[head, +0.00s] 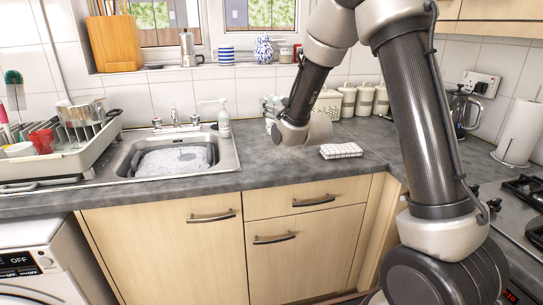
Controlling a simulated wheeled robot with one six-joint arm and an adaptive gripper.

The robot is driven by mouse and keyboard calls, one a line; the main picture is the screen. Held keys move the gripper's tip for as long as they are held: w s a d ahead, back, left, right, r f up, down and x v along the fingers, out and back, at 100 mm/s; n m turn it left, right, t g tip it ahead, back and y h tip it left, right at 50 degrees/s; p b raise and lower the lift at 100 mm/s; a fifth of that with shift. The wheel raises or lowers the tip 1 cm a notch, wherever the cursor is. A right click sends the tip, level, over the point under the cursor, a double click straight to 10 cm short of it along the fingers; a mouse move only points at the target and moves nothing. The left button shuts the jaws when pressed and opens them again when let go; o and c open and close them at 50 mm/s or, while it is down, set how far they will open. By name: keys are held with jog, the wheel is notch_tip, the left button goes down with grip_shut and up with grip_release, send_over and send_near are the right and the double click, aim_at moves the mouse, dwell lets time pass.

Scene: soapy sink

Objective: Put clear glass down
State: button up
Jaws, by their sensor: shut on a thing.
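My arm reaches in from the upper right, and its wrist is over the worktop (230,178) between the sink and the folded cloth. The fingers of my gripper are hidden behind the wrist. I cannot make out the clear glass for certain in the head view. A faint, speckled patch shows on the counter just below the wrist, but I cannot tell what it is.
The sink (228,160) with a soapy basin is at left, beside a dish rack (70,163). A soap bottle (224,121) stands behind it. A checked cloth (341,150) lies right of the wrist. Several canisters (348,102) line the wall. The front counter strip is clear.

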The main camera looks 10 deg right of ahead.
notch_tip(320, 180, down, 10)
jog(key=shift+s+f, duration=0.1)
jog(key=shift+f, duration=0.15)
jog(key=o, duration=1.3)
jog(key=shift+f, duration=0.15)
jog(key=shift+c, duration=0.2)
